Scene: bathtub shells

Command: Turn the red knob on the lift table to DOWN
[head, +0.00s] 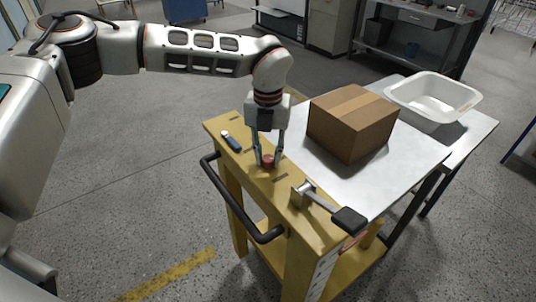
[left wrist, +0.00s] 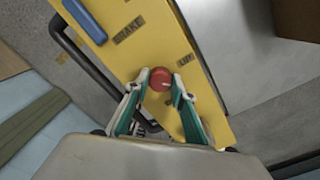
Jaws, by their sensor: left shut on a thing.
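The red knob (head: 268,161) sits on the yellow end panel of the lift table (head: 431,152). My left gripper (head: 266,158) reaches down from above with its fingers on either side of the knob, shut on it. In the left wrist view, the round red knob (left wrist: 160,79) lies between the two fingertips (left wrist: 160,80) of that gripper. I cannot read a DOWN label. My right gripper is out of view.
A blue brake switch (head: 231,142) lies left of the knob. A black push handle (head: 235,205) runs along the front. A cardboard box (head: 352,122) and a white tub (head: 432,97) are behind.

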